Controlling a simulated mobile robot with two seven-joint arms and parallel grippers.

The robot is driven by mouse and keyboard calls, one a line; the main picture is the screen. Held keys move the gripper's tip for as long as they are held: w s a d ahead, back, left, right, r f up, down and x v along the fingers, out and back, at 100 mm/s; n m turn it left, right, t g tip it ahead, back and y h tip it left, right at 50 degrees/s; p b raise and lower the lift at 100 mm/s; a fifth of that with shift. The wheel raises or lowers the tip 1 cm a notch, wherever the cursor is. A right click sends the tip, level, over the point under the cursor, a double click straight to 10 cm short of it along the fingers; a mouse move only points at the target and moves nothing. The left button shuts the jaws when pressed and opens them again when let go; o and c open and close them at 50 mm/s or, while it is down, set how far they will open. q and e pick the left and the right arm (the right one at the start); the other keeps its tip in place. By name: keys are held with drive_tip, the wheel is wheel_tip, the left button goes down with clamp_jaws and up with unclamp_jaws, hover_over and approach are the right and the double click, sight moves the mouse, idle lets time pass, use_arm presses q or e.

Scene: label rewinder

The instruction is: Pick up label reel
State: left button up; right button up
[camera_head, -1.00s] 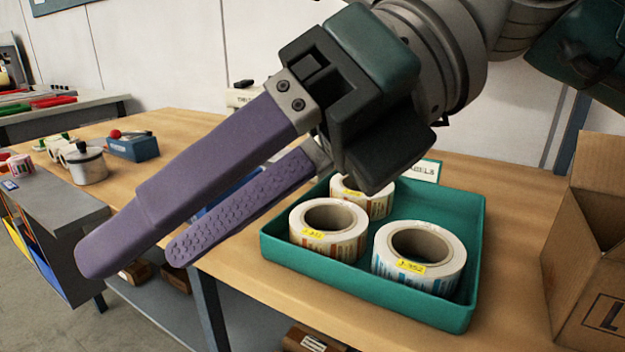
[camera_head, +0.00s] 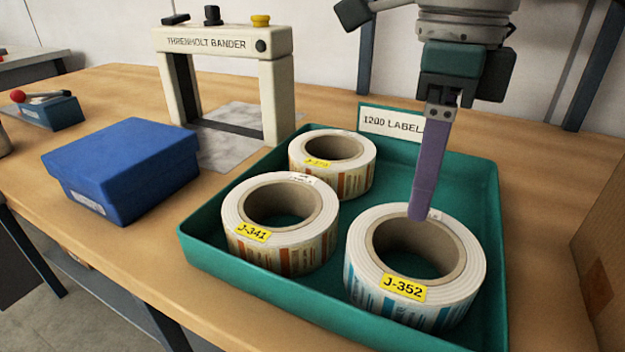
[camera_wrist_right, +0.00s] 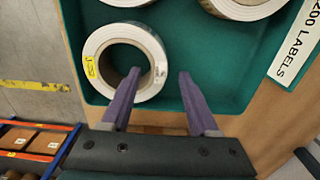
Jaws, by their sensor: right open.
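Three white label reels lie flat in a green tray (camera_head: 470,165). Reel J-352 (camera_head: 455,285) has blue print and is nearest, at the right; reel J-341 (camera_head: 300,252) is left of it, and a third reel (camera_head: 355,180) is behind. My right gripper (camera_head: 418,216) points down at the far rim of J-352, its fingers lined up so one shows. In the right wrist view, the open, empty fingers (camera_wrist_right: 160,74) lie either side of the wall of J-352 (camera_wrist_right: 96,45), one over its hole, one outside. Contact and fingertip depth cannot be told. My left gripper is not in view.
A sign reading 1200 LABELS (camera_head: 388,121) stands at the tray's back. A cream Threnholt Bander (camera_head: 225,42) and a blue box (camera_head: 125,165) stand left on the wooden table (camera_head: 110,275). A cardboard box (camera_head: 605,230) is at the right.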

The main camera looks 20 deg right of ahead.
sight(414, 247)
drive_tip(key=f, duration=0.4)
drive_tip(key=shift+s+d+f, duration=0.15)
drive_tip(key=shift+s+f, duration=0.15)
drive_tip(key=shift+s, duration=0.05)
drive_tip(key=shift+f, duration=0.5)
drive_tip(key=shift+w, duration=0.1)
clamp_jaws()
idle(0.6)
